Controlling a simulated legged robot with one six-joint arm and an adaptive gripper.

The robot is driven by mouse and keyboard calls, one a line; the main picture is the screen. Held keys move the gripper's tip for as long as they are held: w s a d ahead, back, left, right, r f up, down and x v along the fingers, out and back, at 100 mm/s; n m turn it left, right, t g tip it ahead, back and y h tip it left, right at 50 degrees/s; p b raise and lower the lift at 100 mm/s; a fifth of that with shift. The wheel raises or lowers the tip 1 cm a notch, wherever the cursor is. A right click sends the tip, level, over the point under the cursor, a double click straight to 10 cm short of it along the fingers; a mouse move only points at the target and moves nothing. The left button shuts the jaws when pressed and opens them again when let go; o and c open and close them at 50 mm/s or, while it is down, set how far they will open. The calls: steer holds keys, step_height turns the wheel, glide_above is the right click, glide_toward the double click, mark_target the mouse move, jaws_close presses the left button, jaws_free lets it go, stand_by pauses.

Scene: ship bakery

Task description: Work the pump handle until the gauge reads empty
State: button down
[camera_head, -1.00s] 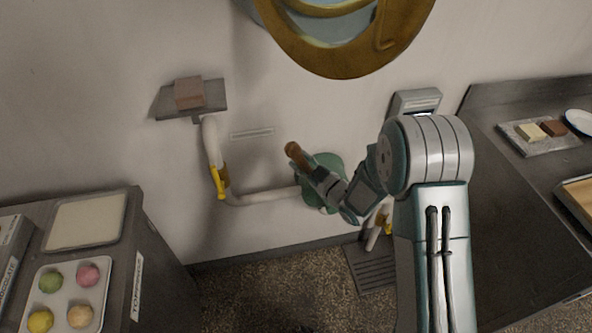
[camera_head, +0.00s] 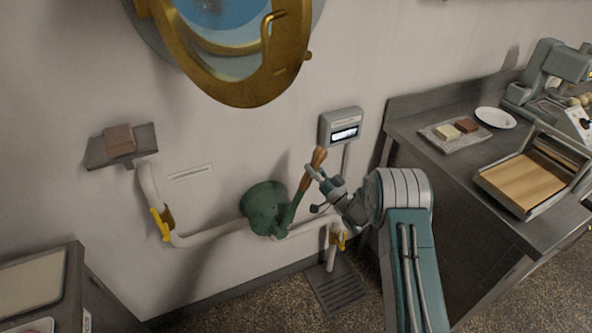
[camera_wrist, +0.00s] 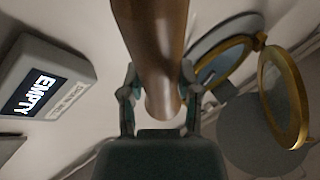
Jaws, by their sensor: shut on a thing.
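The green wall pump (camera_head: 264,207) sits in the middle of the head view, in line with a pale pipe. Its handle, with a brown wooden grip (camera_head: 318,159), leans up and to the right. My gripper (camera_head: 313,175) is shut on the wooden grip. In the wrist view the grip (camera_wrist: 155,45) stands between the fingers of my gripper (camera_wrist: 158,100). The gauge (camera_head: 341,128) is a grey box on the wall right of the pump. In the wrist view the gauge (camera_wrist: 42,82) is lit and reads "EMPTY".
A brass porthole (camera_head: 245,85) is above the pump. Yellow-handled valves (camera_head: 162,224) sit on the pipe, left and right. A floor drain (camera_head: 338,288) lies below. A counter (camera_head: 420,150) with a tray and plate stands right, another counter (camera_head: 75,270) lower left.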

steer(key=shift+w+d+f+m+t+h, duration=0.2)
steer(key=shift+w+d+f+m+t, duration=0.2)
steer(key=shift+d+m, duration=0.2)
steer(key=shift+w+d+f+m+t+h, duration=0.2)
steer(key=shift+w+d+f+m+t, duration=0.15)
steer(key=shift+d+m, duration=0.2)
steer(key=shift+f, duration=0.1)
steer(key=c, duration=0.7)
jaws_free()
steer(key=shift+d, duration=0.1)
steer(key=o, duration=0.4)
steer(key=shift+w+f, duration=0.1)
steer(key=v, duration=1.2)
steer(key=shift+d, duration=0.15)
